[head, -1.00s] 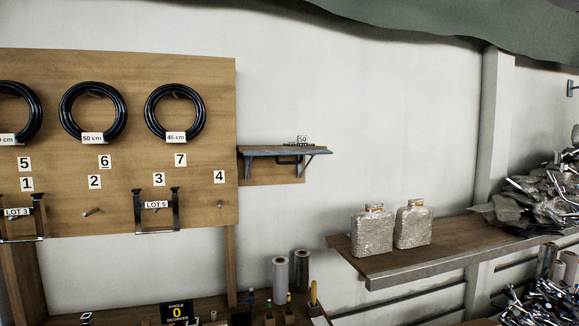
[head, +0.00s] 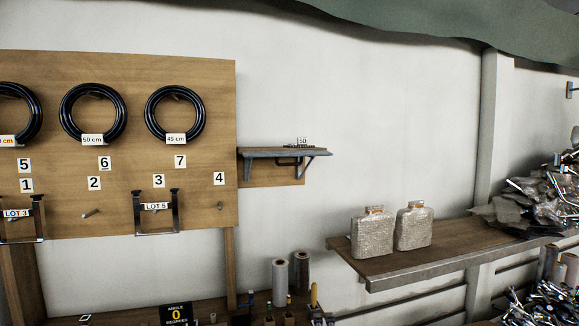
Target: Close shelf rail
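A small wall shelf (head: 262,153) with a grey front edge and angled metal brackets is fixed to the wall, right of the wooden pegboard. A dark handle-like bar (head: 288,162) shows under it. A small dark row with a "50" tag (head: 302,141) is on its top. I cannot tell which part is the rail, or whether it is open or closed. Neither of my grippers can be made out in the head view.
The pegboard (head: 130,215) holds black hose coils (head: 65,110) and metal frames. A larger wooden shelf (head: 365,269) at right carries two wrapped bottles (head: 372,235) and a cluttered heap (head: 540,200). Rolls (head: 280,276) and tools stand below. The wall between is bare.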

